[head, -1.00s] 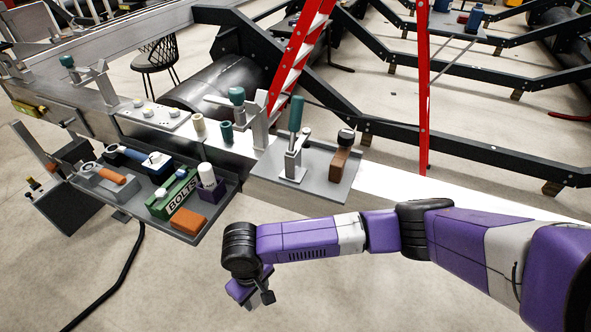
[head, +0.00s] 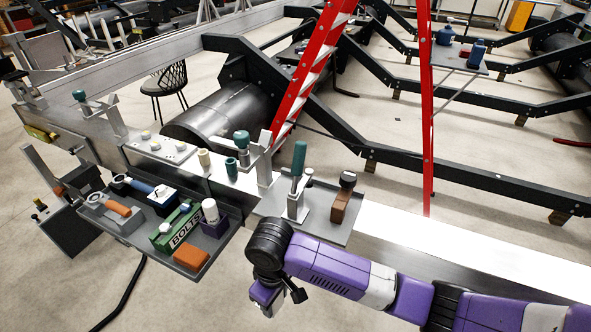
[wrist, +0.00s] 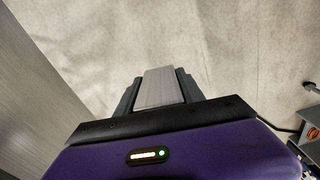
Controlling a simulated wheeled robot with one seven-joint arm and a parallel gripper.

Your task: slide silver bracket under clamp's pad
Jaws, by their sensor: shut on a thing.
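My gripper (wrist: 160,90) is shut on a flat silver-grey piece, the silver bracket (wrist: 160,84), which sticks out between the two dark fingers in the wrist view. In the head view my gripper (head: 272,302) hangs low in front of the bench, and the bracket is hidden there. A clamp with a teal upright handle (head: 299,160) stands on a grey plate (head: 335,233) just behind my wrist. Other teal-knobbed clamps stand further left (head: 80,96) and behind (head: 241,138). I cannot tell which clamp is meant, and its pad is too small to make out.
A dark tray (head: 212,258) left of my wrist holds a green bolts box (head: 178,228), an orange block (head: 191,258) and other parts. A red ladder (head: 312,75) rises behind. The silver beam (head: 450,245) is bare to the right.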

